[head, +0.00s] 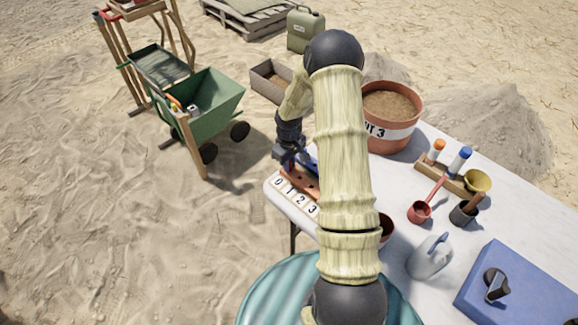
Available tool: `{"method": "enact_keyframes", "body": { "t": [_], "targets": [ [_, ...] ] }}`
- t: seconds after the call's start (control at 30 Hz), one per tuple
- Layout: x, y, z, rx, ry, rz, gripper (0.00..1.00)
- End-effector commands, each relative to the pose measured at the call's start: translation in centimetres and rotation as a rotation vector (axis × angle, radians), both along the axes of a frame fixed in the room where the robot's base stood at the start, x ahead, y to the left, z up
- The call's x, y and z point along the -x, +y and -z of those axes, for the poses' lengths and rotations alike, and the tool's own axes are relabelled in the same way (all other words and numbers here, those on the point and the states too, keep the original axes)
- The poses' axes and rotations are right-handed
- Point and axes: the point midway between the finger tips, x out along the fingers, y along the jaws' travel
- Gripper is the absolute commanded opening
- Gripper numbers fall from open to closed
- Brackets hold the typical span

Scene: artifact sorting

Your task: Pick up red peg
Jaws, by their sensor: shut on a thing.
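My gripper (289,163) is at the left end of the white table (529,201), just above an orange-brown peg board (298,181). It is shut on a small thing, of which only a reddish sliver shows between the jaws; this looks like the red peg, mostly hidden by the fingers. I cannot tell whether its lower end is clear of the board. A blue piece (311,161) is just right of the gripper. White number tiles (295,197) marked 0 to 3 lie along the board's front. My arm hides the board's right part.
A terracotta pot (393,137) of sand stands behind the arm. A wooden rack (448,178) with bottles, red scoop (420,211), clear jug (431,257) and blue box (519,290) occupy the table's right. A green cart (212,103) stands on the sand at left.

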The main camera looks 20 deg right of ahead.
Motion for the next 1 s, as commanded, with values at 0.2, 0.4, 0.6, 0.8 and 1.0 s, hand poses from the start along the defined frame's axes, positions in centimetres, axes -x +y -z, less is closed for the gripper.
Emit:
{"method": "enact_keyframes", "body": {
  "t": [0.2, 0.4, 0.6, 0.8, 1.0],
  "targets": [
    [0.0, 0.0, -0.2, 0.001, -0.001, 0.000, 0.00],
    [-0.1, 0.0, -2.1, 0.001, -0.004, 0.001, 0.00],
    [-0.1, -0.1, -6.0, 0.001, -0.006, 0.001, 0.00],
    [-0.1, 0.0, -9.2, 0.001, -0.004, 0.000, 0.00],
    [0.0, 0.0, -10.0, -0.001, 0.000, 0.001, 0.00]
  ]
}}
